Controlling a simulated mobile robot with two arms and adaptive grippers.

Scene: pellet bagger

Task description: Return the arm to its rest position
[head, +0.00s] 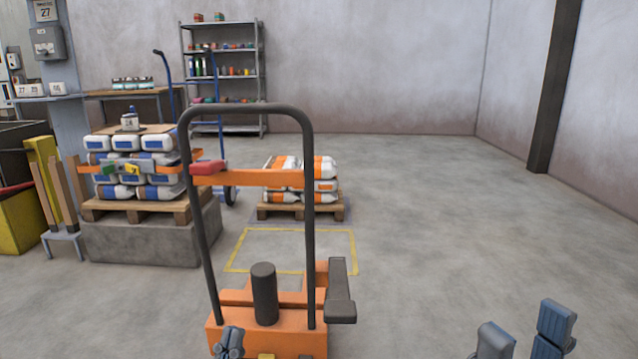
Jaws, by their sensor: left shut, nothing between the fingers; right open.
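My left gripper (229,343) shows at the bottom edge, its dark fingers together and empty. It appears in front of the lower left of an orange hand truck or pallet jack (222,322); I cannot tell whether it touches it. My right gripper (526,336) is at the bottom right, its two blue-grey fingers spread apart with only floor behind them. Both arms are mostly below the picture.
The jack's tall dark handle (308,215) stands in front of me. Behind it are a yellow floor outline (357,252), a pallet of orange-white bags (318,186) and a strapped stack of blue-white bags (163,190). The floor at right is clear.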

